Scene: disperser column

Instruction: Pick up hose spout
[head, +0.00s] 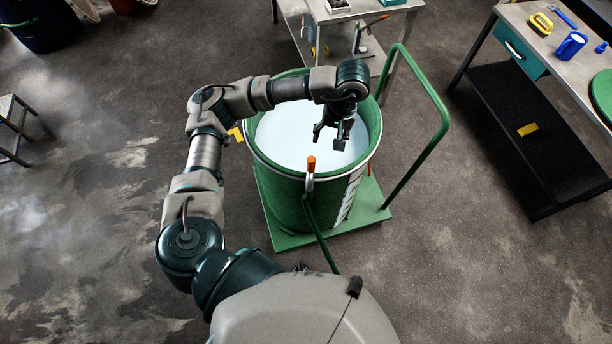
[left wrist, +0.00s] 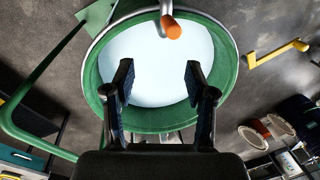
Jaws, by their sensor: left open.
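The hose spout (head: 311,165) has an orange tip and a pale metal hook that hangs over the near rim of a green drum (head: 270,185). A green hose runs down from it outside the drum. In the left wrist view the orange spout tip (left wrist: 171,27) shows at the top, beyond the fingers. My left gripper (head: 331,136) is over the white contents of the drum, a little right of and beyond the spout. Its fingers (left wrist: 159,88) are apart and empty in the left wrist view. My right gripper is not in view.
The drum stands on a green cart (head: 285,240) with a tall tube handle (head: 432,115) on the right. A workbench (head: 515,25) with a blue mug stands at the right, and another table (head: 325,15) behind. A stool is at the left. The front floor is clear.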

